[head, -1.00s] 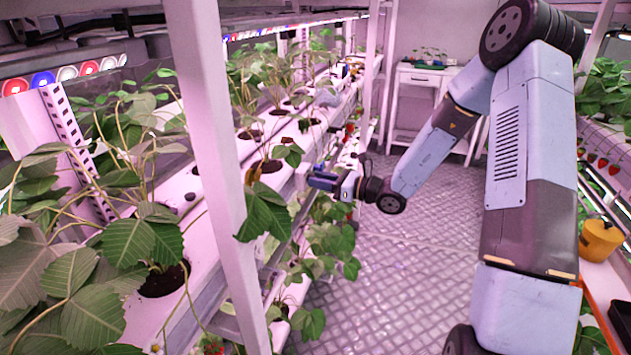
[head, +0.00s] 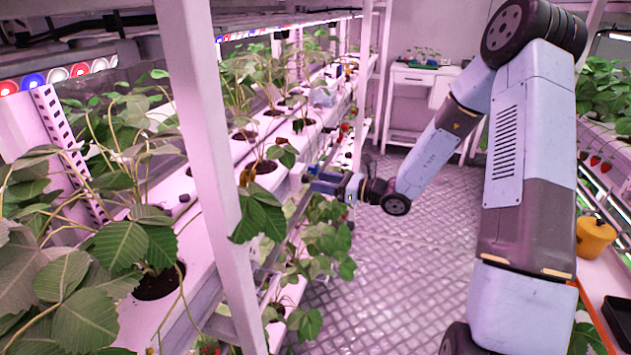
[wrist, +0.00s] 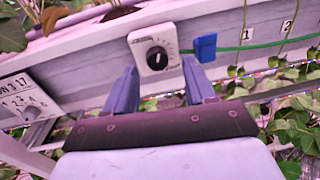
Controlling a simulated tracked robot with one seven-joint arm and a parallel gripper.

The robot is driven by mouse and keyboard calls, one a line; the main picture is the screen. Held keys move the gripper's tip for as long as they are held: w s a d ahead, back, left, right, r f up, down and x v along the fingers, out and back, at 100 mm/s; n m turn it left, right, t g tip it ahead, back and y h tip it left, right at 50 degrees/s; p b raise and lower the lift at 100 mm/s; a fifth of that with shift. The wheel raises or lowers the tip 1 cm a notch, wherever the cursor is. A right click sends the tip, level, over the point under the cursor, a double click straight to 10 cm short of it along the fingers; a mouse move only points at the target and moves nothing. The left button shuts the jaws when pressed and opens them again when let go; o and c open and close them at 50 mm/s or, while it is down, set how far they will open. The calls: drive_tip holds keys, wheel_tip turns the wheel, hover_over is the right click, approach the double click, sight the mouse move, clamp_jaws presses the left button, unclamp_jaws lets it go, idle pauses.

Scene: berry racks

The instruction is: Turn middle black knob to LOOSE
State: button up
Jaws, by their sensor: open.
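A black knob (wrist: 157,59) sits on a white dial plate (wrist: 143,38) fixed to the side of the rack's gutter in the wrist view. A pale mark on the knob points roughly upward; the lettering around it is too small to read. My gripper (wrist: 160,78) is open, its two blue fingers below the plate, one to each side of the knob, and it looks apart from it. In the head view my gripper (head: 318,182) reaches left to the rack's side, and the knob cannot be made out there.
A blue clip (wrist: 205,47) on a green line is just right of the dial. A numbered label (wrist: 28,103) is at left. Leaves hang below right. In the head view, a white rack post (head: 205,160) stands at left and the aisle floor (head: 400,270) is clear.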

drive_tip(key=v, duration=1.1)
drive_tip(key=shift+d, duration=0.2)
